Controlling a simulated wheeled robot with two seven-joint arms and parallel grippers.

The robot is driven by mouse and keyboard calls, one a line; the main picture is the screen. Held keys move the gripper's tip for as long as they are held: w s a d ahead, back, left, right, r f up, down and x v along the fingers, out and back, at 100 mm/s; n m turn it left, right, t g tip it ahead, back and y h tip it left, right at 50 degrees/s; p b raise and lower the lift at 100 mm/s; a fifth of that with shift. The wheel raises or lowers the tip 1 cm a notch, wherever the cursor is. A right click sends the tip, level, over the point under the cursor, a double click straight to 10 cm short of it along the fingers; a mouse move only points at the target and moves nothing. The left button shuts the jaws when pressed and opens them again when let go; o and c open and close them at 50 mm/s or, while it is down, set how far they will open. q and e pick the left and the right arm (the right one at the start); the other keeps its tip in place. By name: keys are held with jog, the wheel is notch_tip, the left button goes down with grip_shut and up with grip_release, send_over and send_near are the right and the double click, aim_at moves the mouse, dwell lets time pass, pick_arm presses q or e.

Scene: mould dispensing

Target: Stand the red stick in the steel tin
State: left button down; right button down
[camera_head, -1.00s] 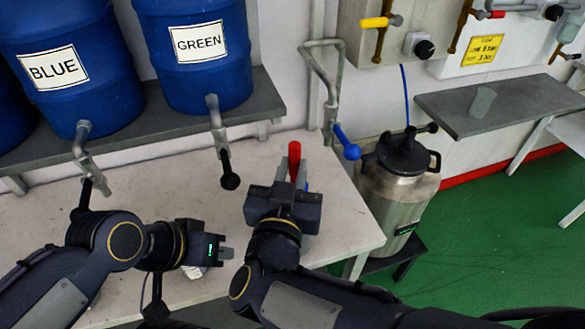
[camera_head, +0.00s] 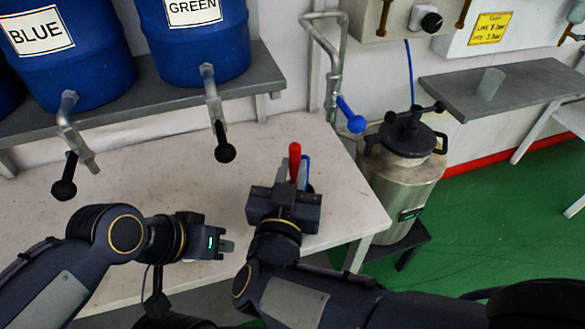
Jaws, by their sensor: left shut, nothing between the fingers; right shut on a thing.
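The red stick (camera_head: 294,160) stands upright out of my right gripper (camera_head: 290,184), which is shut on its lower part over the white table. A thin blue upright thing (camera_head: 306,170) shows just right of and behind the stick. A small greyish edge shows below it, mostly hidden by my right gripper; I cannot tell whether this is the steel tin. I cannot see the stick's lower end. My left gripper (camera_head: 228,246) is shut and empty, left of and nearer than the right one, pointing right.
The white table (camera_head: 150,195) is bare on its left and back. Blue drums labelled BLUE (camera_head: 80,70) and GREEN (camera_head: 200,45) stand on a shelf, with taps overhanging the table. A steel vessel (camera_head: 398,190) stands right of the table, below a blue-handled tap (camera_head: 350,115).

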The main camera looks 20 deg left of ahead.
jog(key=c, duration=1.3)
grip_release()
jog(key=shift+o, duration=0.2)
jog(key=shift+s, duration=0.1)
jog(key=s, duration=0.7)
jog(key=shift+s+d, duration=0.3)
jog(key=shift+d, duration=0.15)
